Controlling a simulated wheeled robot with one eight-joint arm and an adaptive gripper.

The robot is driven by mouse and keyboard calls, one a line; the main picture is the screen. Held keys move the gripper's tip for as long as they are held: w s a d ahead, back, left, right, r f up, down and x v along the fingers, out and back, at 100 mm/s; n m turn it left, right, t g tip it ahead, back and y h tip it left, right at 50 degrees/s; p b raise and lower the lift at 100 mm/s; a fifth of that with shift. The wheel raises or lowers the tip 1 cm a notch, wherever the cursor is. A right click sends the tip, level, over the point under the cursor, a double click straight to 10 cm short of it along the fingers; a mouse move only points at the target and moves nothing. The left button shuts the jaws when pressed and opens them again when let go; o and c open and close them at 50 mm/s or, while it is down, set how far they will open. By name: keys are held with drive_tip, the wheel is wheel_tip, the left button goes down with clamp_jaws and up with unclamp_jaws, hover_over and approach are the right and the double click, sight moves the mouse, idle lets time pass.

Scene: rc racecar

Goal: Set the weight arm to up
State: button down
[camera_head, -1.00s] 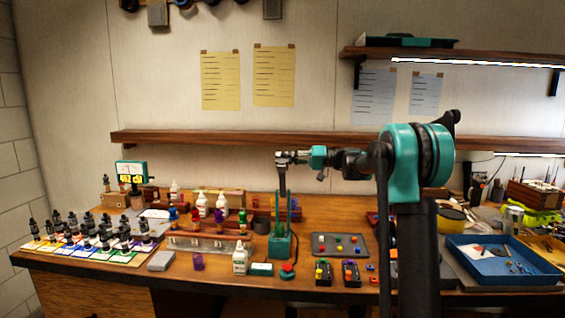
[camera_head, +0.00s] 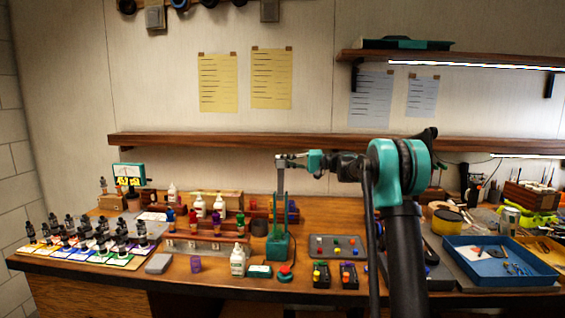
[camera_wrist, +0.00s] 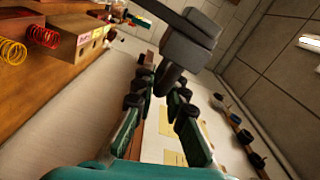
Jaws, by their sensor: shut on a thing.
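The weight arm (camera_head: 281,181) is a dark grey bar standing roughly upright above its green stand (camera_head: 278,246). My gripper (camera_head: 284,160) is at the top end of the bar, high over the bench. In the wrist view, the weight arm (camera_wrist: 190,48) shows as a dark grey bar with a blocky head and a short round peg. My gripper's fingers (camera_wrist: 163,90) are shut on the peg, one on each side. The exact contact is partly hidden by the dark finger pads.
A long wooden shelf (camera_head: 240,140) runs along the wall behind my gripper. Bottles, small coloured parts and a grey tray (camera_head: 336,255) crowd the bench around the stand. A blue tray (camera_head: 500,282) lies at the right. The air around the raised bar is clear.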

drive_tip(key=shift+d+f, duration=0.1)
drive_tip(key=shift+f, duration=0.15)
drive_tip(key=c, duration=1.7)
unclamp_jaws()
drive_tip(key=shift+o, duration=0.5)
drive_tip(key=d, duration=1.2)
drive_tip(key=shift+s, duration=0.15)
drive_tip(key=shift+r, duration=0.1)
